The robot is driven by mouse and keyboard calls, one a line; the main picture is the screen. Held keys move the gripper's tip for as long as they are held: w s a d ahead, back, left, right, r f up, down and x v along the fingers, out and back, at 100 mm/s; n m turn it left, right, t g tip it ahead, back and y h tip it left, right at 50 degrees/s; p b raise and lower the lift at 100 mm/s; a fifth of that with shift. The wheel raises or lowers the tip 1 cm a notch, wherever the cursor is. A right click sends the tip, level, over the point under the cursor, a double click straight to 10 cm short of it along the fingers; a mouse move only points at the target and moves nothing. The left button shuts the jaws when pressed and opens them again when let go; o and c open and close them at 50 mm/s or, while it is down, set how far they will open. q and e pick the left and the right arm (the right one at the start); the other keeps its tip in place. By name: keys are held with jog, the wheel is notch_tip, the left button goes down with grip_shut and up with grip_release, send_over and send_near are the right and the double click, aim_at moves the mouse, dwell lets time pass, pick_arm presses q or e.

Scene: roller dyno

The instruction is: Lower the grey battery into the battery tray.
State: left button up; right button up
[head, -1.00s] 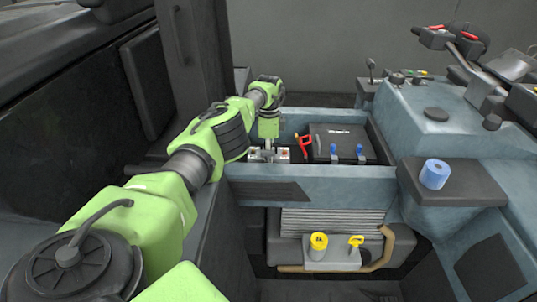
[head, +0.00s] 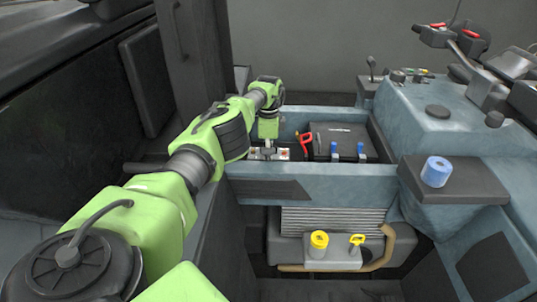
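The battery tray is the blue-grey box with its front wall (head: 345,182) facing me. My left gripper (head: 268,152) points down into its left part. Beneath the gripper is a small part of a box top with red and pale terminals (head: 283,154), which looks like the grey battery. Its lower part is hidden behind the tray's front wall. I cannot tell whether the fingers are closed on it or whether it rests on the tray floor. My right gripper is not in view.
A black box (head: 338,135) with blue caps fills the tray's right part. A red clamp (head: 306,142) stands between it and the gripper. A blue roll (head: 436,172) sits on a dark ledge at right. Yellow caps (head: 319,240) show below the tray.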

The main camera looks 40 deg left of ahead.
pick_arm(q)
jog(key=o, duration=1.6)
jog(key=shift+o, duration=0.5)
jog(key=shift+w+f, duration=0.1)
jog(key=shift+f, duration=0.05)
jog(key=shift+d+f, duration=0.1)
jog(key=shift+r, duration=0.55)
notch_tip(320, 180, up, 8)
jog(key=shift+f, duration=0.25)
jog(key=shift+a+r, duration=0.1)
jog(key=shift+a, duration=0.1)
